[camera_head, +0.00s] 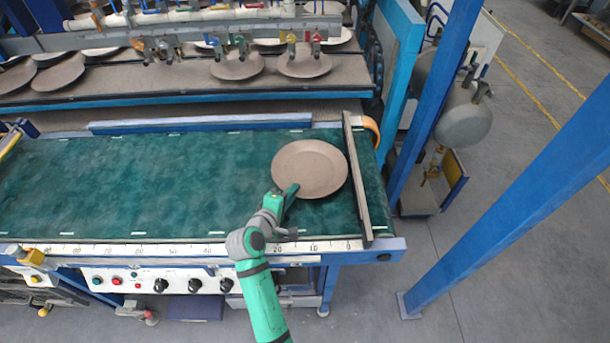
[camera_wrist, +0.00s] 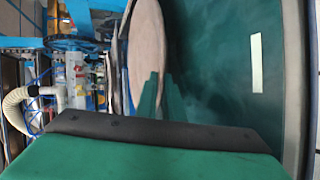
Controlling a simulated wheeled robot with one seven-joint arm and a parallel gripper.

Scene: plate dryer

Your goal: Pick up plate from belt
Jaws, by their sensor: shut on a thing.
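A round brown plate (camera_head: 310,168) is at the right end of the green belt (camera_head: 140,180) in the head view. My gripper (camera_head: 292,190) is shut on the plate's near left rim. In the wrist view the plate (camera_wrist: 146,45) shows nearly edge-on, with the green fingers (camera_wrist: 160,95) at its rim. The belt (camera_wrist: 220,60) lies to its right there. I cannot tell whether the plate touches the belt or is just above it.
A metal bar (camera_head: 357,180) crosses the belt's right end, close to the plate. Other plates (camera_head: 237,66) sit on the rear conveyor under a row of coloured valves. A blue post (camera_head: 440,100) stands to the right. The belt's left side is clear.

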